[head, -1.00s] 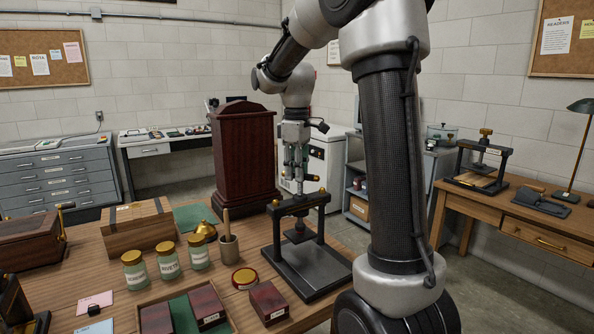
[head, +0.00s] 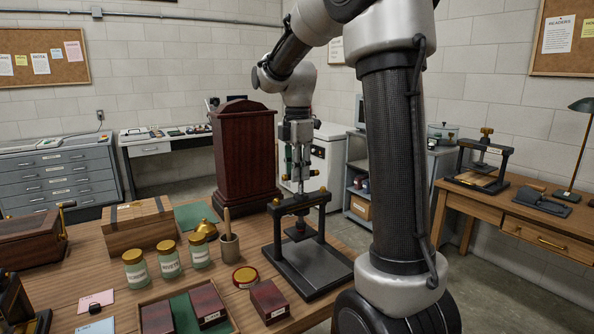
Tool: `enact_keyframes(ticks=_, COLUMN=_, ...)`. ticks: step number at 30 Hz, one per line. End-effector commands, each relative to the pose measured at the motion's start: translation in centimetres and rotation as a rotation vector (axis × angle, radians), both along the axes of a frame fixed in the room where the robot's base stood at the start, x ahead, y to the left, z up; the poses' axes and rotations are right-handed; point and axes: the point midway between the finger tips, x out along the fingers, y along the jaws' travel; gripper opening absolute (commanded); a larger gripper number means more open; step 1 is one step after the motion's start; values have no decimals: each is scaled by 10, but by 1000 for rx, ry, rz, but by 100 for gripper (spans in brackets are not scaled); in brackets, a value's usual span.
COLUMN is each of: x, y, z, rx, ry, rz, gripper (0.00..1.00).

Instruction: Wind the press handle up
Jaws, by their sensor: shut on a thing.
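The black press (head: 307,265) stands at the right end of the wooden table in the head view. It has a flat base, two posts, a crossbar (head: 299,204) and a dark platen (head: 299,231) hanging above the base with a gap below. My gripper (head: 299,187) points straight down over the middle of the crossbar. It is shut on the press handle at the top of the screw. The handle is mostly hidden between the fingers.
A tall dark wooden case (head: 245,155) stands close behind the press. A mortar with pestle (head: 228,248), a brass bell (head: 206,229), jars (head: 168,259) and dark red boxes (head: 268,301) lie to the left. A second press (head: 484,160) is on the right desk.

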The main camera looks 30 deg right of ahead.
Motion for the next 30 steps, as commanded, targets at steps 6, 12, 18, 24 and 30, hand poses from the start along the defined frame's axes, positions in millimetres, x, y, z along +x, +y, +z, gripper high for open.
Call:
enact_keyframes(ticks=6, x=0, y=-1, z=1, rx=-2, ry=-3, rz=79, gripper=0)
enact_keyframes(ticks=12, x=0, y=-1, z=1, rx=-2, ry=-3, rz=108, gripper=0)
enact_keyframes(ticks=18, x=0, y=-1, z=1, rx=-2, ry=-3, rz=112, gripper=0)
enact_keyframes(ticks=24, x=0, y=-1, z=1, rx=-2, ry=-3, rz=111, gripper=23)
enact_keyframes(ticks=30, x=-1, y=-1, z=1, rx=-1, ry=-2, rz=110, gripper=29)
